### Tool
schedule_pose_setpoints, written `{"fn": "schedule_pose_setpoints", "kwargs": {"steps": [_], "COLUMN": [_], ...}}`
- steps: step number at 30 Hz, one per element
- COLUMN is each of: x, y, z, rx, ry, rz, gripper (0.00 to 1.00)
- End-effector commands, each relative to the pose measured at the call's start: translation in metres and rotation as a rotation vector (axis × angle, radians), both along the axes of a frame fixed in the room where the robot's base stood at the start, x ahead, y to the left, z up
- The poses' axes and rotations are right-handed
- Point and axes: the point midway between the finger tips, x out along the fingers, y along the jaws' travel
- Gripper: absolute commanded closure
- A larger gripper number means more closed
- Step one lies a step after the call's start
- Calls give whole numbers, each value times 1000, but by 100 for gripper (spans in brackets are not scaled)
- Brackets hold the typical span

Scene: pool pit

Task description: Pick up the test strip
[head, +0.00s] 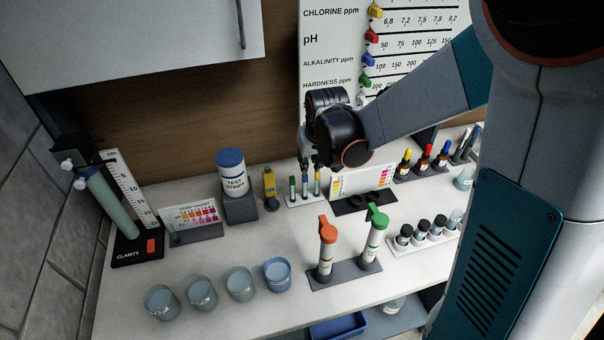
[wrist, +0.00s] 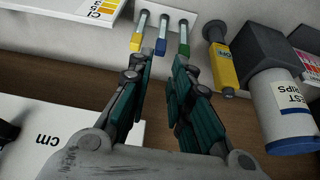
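Three slim upright sticks, likely the test strips, stand in a row in a small white holder (head: 307,199). In the wrist view their ends are yellow (wrist: 136,42), blue (wrist: 161,46) and green (wrist: 184,50). My gripper (head: 309,160) is above the row in the head view, partly hidden by its own wrist. In the wrist view my gripper (wrist: 160,62) is open and empty, its fingertips either side of the blue-ended stick's line. I cannot tell whether they touch anything. A white jar labelled TEST STRIPS (head: 233,180) with a blue lid stands on a grey block.
A colour chart (head: 361,180) stands close on the right. Orange-capped (head: 326,250) and green-capped (head: 373,240) tubes stand in front. Several cups (head: 240,284) line the front edge. The counter's middle (head: 240,238) is clear.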

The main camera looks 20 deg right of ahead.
Motion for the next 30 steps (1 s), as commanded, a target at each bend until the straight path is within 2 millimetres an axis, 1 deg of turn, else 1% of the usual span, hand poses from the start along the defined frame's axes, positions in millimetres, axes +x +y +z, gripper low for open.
{"fn": "schedule_pose_setpoints", "kwargs": {"steps": [1, 6, 14, 21, 25, 30], "x": [4, 13, 20, 33, 37, 38], "y": [0, 0, 0, 1, 1, 0], "z": [-11, -33, -48, -79, -88, -89], "rx": [0, 0, 0, 0, 0, 0], "ry": [0, 0, 0, -1, -1, -1], "rz": [0, 0, 0, 0, 0, 0], "gripper": [81, 81, 81, 81, 81, 81]}}
